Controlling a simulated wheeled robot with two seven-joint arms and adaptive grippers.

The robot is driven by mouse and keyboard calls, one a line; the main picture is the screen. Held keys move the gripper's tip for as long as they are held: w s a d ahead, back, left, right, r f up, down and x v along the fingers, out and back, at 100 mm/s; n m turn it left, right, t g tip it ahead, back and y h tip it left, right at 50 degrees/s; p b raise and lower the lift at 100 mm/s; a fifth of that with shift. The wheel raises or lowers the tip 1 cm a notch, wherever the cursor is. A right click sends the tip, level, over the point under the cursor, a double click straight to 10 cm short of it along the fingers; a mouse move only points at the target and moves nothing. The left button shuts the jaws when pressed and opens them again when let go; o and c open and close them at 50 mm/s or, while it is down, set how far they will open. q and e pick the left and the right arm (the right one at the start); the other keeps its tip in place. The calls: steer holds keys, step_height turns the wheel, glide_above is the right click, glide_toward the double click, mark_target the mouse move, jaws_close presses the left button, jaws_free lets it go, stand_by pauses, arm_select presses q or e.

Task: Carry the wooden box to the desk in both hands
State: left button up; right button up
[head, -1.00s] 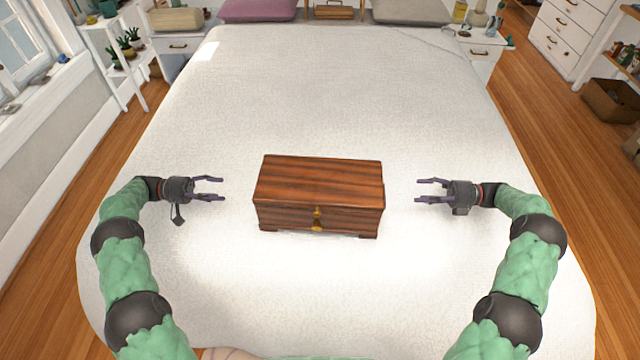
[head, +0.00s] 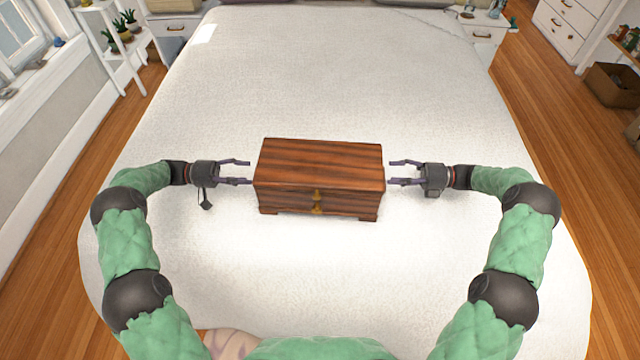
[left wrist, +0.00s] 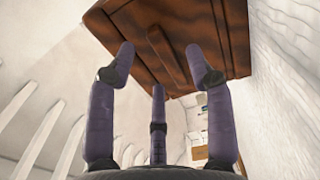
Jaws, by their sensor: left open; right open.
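The wooden box (head: 318,180), dark striped wood with a brass clasp on its front, sits upright on the white bed. My left gripper (head: 250,172) is open at the box's left side, its fingertips very close to the wood. My right gripper (head: 390,172) is open at the box's right side, also very close. I cannot tell whether either touches it. In the left wrist view the box's side (left wrist: 180,45) stands just beyond the spread purple fingers (left wrist: 160,70). The desk cannot be made out.
The bed (head: 320,85) is wide and clear around the box. White nightstands (head: 484,40) stand at its far corners. A plant shelf (head: 122,45) is at the far left, a white dresser (head: 572,30) at the far right. Wooden floor (head: 545,125) runs along both sides.

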arm_select(q)
steer(key=shift+d, duration=1.25)
arm_select(e)
steer(key=shift+a, duration=1.3)
arm_select(q)
jaws_close()
arm_select(e)
jaws_close()
arm_select(q)
steer(key=shift+r, duration=0.1)
arm_select(e)
steer(key=shift+w+r, duration=0.1)
